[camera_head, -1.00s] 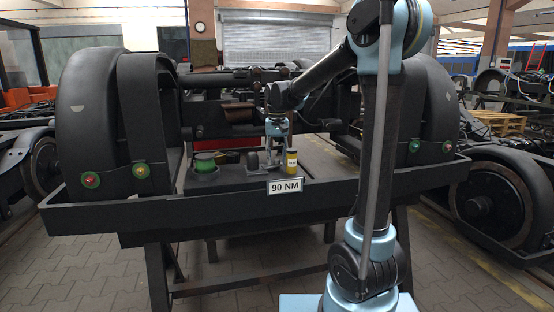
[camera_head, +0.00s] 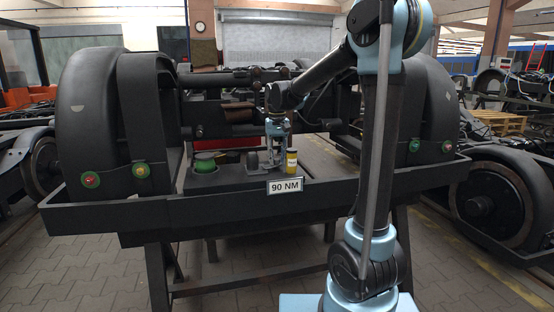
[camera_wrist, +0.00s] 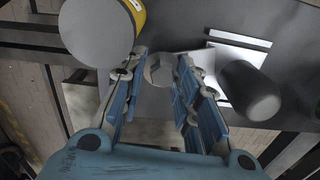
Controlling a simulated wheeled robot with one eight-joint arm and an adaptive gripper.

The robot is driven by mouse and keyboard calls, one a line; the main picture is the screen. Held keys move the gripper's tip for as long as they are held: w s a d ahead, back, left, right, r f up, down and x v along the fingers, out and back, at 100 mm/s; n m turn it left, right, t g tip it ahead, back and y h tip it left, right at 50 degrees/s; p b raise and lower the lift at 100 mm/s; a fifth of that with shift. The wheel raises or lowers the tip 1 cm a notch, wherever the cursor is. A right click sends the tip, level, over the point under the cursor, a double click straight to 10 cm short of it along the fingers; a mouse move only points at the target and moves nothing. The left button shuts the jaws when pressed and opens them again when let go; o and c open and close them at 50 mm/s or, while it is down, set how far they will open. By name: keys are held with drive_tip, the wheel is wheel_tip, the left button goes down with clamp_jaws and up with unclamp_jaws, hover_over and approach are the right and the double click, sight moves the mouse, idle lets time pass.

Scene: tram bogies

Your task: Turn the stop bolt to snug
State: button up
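My gripper (camera_head: 276,160) points down over the dark ledge of the bogie, left of a yellow-and-dark cylinder. In the wrist view, its two blue-grey padded fingers (camera_wrist: 160,58) stand apart. A grey hex-shaped bolt head (camera_wrist: 158,70), which looks like the stop bolt, shows between the fingertips. Narrow gaps seem to remain on both sides; I cannot tell whether a finger touches it. The bolt is hidden in the head view. A white sign reading "90 NM" (camera_head: 285,185) is on the ledge front.
The yellow-banded cylinder (camera_wrist: 108,28) stands close to the left finger, and a dark rounded cylinder (camera_wrist: 248,92) close to the right one. The yellow one also shows in the head view (camera_head: 291,162). A green-topped round part (camera_head: 205,162) sits farther left on the ledge.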

idle(0.3)
wheel_tip(320, 180, up, 12)
idle(0.6)
drive_tip(key=shift+f, duration=0.1)
drive_tip(key=s+d+f+m+t, duration=0.1)
drive_tip(key=s+d+f, duration=0.4)
drive_tip(key=s+d, duration=0.35)
drive_tip(key=s+d+f, duration=0.5)
drive_tip(key=s+d, duration=0.2)
drive_tip(key=s, duration=0.2)
drive_tip(key=s+d+f, duration=0.3)
drive_tip(key=s+f, duration=0.4)
drive_tip(key=f, duration=0.1)
drive_tip(key=s+d+f+m+t, duration=0.1)
drive_tip(key=s+d+f, duration=0.2)
drive_tip(key=s+f, duration=0.4)
drive_tip(key=shift+f, duration=0.45)
